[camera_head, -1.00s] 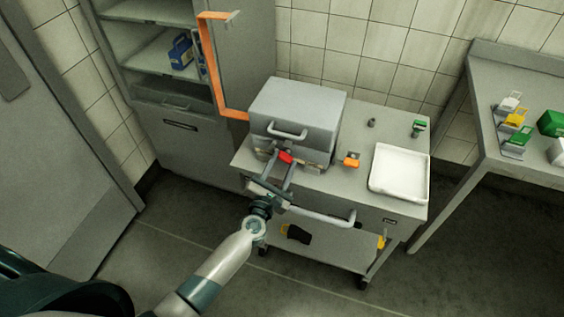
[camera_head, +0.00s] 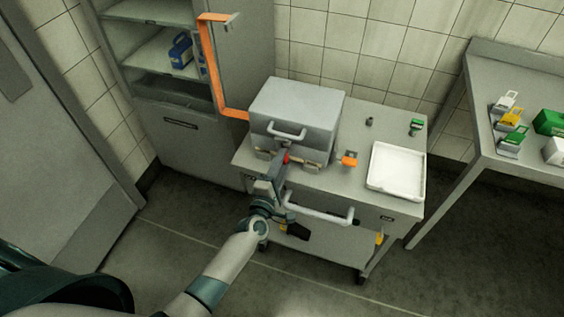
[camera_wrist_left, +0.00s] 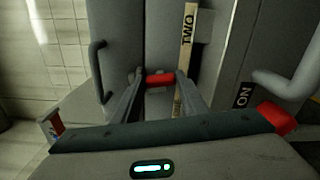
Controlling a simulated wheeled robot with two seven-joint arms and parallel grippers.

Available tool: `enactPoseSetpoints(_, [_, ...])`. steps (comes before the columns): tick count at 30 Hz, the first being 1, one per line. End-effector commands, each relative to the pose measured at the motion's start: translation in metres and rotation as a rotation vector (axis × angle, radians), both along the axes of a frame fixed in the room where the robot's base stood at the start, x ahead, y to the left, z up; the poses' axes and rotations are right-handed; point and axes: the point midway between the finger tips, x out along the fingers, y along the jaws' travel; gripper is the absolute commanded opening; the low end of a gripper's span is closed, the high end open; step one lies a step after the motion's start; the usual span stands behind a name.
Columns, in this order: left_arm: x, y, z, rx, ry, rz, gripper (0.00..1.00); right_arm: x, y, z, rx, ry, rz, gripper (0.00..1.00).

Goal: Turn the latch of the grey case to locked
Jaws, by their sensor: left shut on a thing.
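The grey case (camera_head: 300,105) stands closed on the trolley top, with a bar handle on its front. Its red latch (camera_head: 286,159) is low on the front face, partly hidden by my left gripper (camera_head: 284,162). In the left wrist view the red latch (camera_wrist_left: 160,79) spans the gap between the two fingertips (camera_wrist_left: 160,84), which are shut on it. The gripper is rolled on its side relative to the case. A pale strip (camera_wrist_left: 188,45) with the letters "TWO" runs beside the latch. My right gripper is not in view.
The trolley (camera_head: 345,190) has a front push bar (camera_head: 322,216) close to my left wrist. A white tray (camera_head: 396,168) and an orange item (camera_head: 349,159) are to the right of the case. An open cabinet (camera_head: 150,65) is behind left; a side table (camera_head: 500,90) is right.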

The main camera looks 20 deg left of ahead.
Motion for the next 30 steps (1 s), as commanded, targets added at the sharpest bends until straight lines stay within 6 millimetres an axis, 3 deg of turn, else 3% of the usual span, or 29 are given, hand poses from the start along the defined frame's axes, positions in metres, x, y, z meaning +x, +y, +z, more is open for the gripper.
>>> enactPoseSetpoints(10, [-0.0003, -0.0009, -0.0013, 0.185, -0.005, -0.001, 0.17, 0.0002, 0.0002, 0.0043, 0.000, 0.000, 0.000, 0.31])
enactPoseSetpoints(26, [-0.0004, -0.0008, -0.0020, 0.220, -0.006, -0.001, 0.17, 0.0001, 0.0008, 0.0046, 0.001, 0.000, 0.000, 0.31])
enactPoseSetpoints(27, [-0.0004, -0.0008, -0.0020, 0.220, -0.006, -0.001, 0.44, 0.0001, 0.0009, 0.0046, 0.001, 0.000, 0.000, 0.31])
enactPoseSetpoints(29, [-0.0004, -0.0008, -0.0019, 0.220, -0.006, -0.001, 0.58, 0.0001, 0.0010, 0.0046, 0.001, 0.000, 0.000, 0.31])
enactPoseSetpoints(30, [-0.0004, -0.0007, -0.0018, 0.219, -0.006, -0.001, 0.58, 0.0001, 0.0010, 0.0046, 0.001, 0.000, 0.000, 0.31])
